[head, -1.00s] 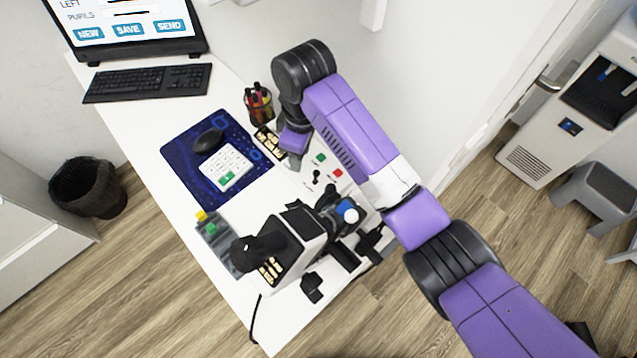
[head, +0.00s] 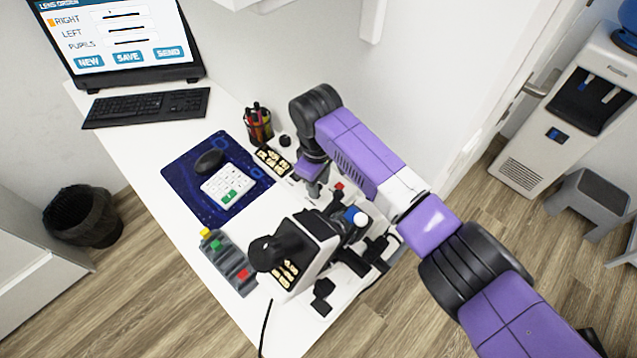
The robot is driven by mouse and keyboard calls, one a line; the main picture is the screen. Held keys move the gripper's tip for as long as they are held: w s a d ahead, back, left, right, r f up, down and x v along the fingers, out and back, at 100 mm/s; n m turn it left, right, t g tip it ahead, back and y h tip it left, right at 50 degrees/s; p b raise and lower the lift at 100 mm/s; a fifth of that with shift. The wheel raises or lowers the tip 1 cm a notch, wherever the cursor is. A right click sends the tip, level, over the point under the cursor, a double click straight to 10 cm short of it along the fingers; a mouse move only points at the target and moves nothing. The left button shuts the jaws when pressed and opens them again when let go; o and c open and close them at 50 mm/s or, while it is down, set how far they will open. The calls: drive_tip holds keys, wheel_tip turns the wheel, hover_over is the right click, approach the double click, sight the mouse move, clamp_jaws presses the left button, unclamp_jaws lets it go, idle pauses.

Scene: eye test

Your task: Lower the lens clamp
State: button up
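A black-and-white optical device (head: 312,245) stands near the front end of the white desk, with a black eyepiece (head: 280,248) towards the left. A black mechanism (head: 343,232) with a blue-and-white knob (head: 357,216) is on its right side. I cannot tell which part there is the lens clamp. My gripper (head: 318,190) points down just behind the device, over the desk's control buttons, apart from the knob. Its fingers are small and partly hidden by my wrist, so its opening is unclear. A red button (head: 339,186) shows beside it.
A grey tray (head: 228,262) with coloured pieces lies left of the device. A blue mat (head: 190,178) holds a mouse and white keypad. A pen cup (head: 258,124) and small box (head: 272,160) stand behind my gripper. The wall is close on the right.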

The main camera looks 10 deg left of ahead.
drive_tip(key=shift+f, duration=0.45)
clamp_jaws()
drive_tip(key=shift+s+d+t+y+p, duration=0.25)
drive_tip(key=shift+s+t+y+p, duration=0.05)
drive_tip(key=shift+p, duration=0.75)
drive_tip(key=shift+s+d+f+t+y+p, duration=0.2)
drive_tip(key=shift+s+d+t+y+p, duration=0.1)
drive_tip(key=shift+t+y+p, duration=0.4)
